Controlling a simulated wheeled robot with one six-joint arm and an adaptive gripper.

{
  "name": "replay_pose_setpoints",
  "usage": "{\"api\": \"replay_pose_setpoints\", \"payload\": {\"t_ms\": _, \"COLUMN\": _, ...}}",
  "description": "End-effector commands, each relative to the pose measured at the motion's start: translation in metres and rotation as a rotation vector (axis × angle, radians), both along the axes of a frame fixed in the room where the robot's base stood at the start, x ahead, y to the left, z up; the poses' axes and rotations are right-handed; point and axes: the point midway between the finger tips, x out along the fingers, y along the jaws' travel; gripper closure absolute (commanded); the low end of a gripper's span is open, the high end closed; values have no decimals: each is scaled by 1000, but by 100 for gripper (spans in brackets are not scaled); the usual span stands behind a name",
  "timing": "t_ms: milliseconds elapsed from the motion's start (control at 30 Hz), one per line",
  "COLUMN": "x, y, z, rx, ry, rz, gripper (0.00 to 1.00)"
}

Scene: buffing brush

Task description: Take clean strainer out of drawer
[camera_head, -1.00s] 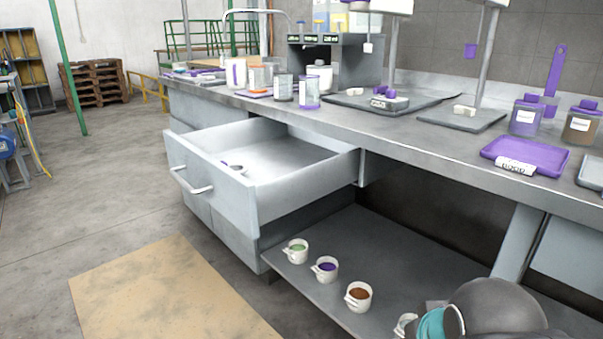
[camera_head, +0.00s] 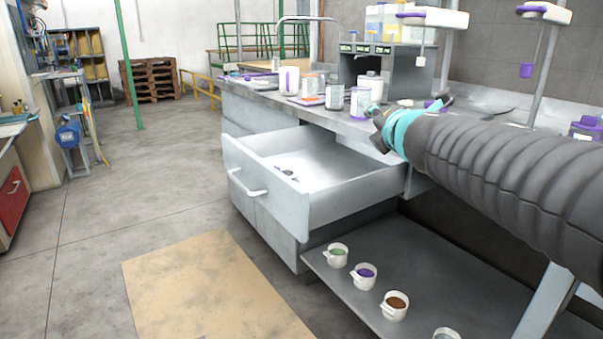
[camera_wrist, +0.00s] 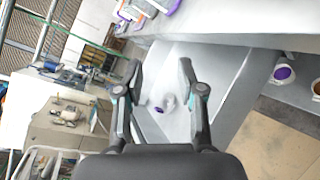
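The open drawer (camera_head: 335,170) sticks out of the workbench front, with its metal handle facing left. A small strainer (camera_head: 288,172) with a dark, purplish part lies on the drawer floor near its front. In the wrist view the drawer (camera_wrist: 208,52) shows below the worktop, and the strainer (camera_wrist: 167,102) appears pale with a purple part, between my fingers. My gripper (camera_wrist: 159,68) is open and empty, with its two fingers spread apart.
The worktop (camera_head: 265,92) holds jars, cups and scales behind the drawer. A lower shelf (camera_head: 440,290) carries several small white cups with coloured contents. The floor left of the drawer is clear, with a tan mat (camera_head: 210,290).

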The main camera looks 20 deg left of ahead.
Motion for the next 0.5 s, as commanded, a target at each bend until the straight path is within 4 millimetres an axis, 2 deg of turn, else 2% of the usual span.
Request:
{"api": "replay_pose_setpoints", "payload": {"t_ms": 33, "x": 9, "y": 33, "z": 2, "rx": -122, "ry": -43, "rz": 106, "gripper": 61}}
{"api": "replay_pose_setpoints", "payload": {"t_ms": 100, "x": 14, "y": 73, "z": 0, "rx": -292, "ry": -108, "rz": 246, "gripper": 61}}
{"api": "replay_pose_setpoints", "payload": {"t_ms": 200, "x": 16, "y": 119, "z": -10, "rx": -509, "ry": -191, "rz": 425, "gripper": 61}}
{"api": "replay_pose_setpoints", "payload": {"t_ms": 333, "x": 15, "y": 159, "z": -28, "rx": -718, "ry": -266, "rz": 597, "gripper": 61}}
{"api": "replay_pose_setpoints", "payload": {"t_ms": 500, "x": 12, "y": 180, "z": -43, "rx": -855, "ry": -315, "rz": 707, "gripper": 61}}
